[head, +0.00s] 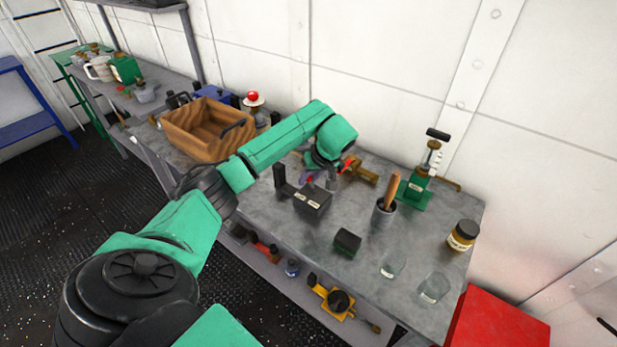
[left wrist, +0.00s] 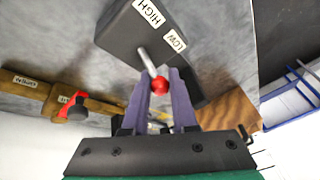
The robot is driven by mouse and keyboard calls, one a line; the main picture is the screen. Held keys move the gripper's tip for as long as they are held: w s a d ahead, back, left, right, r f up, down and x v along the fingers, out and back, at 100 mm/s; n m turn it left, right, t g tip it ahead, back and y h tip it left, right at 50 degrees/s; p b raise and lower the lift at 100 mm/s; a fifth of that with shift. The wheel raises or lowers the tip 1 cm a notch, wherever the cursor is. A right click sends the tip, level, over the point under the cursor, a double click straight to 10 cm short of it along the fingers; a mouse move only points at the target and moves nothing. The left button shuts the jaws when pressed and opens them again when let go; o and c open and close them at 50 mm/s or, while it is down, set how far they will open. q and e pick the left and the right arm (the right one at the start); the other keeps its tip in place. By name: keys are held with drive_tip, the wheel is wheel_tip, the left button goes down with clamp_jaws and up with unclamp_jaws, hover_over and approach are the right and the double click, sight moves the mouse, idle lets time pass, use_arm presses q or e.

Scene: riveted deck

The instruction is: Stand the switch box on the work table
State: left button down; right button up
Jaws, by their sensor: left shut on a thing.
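The switch box (head: 313,201) is a dark grey box with white labels, near the middle of the work table (head: 262,208). In the left wrist view the switch box (left wrist: 140,35) shows HIGH and LOW labels and a metal lever with a red knob (left wrist: 160,85). My left gripper (head: 311,180) is above the box. Its purple fingers (left wrist: 160,88) are shut on the red knob. I cannot tell whether the box's underside touches the table. My right gripper is not in view.
A wooden crate (head: 190,144) stands left of the box. A brass valve (head: 360,171) lies behind.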

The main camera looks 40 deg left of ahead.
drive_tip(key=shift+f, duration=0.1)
use_arm(q)
drive_tip(key=c, duration=0.8)
unclamp_jaws()
drive_tip(key=shift+o, duration=0.5)
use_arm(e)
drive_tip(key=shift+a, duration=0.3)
use_arm(q)
drive_tip(key=v, duration=1.2)
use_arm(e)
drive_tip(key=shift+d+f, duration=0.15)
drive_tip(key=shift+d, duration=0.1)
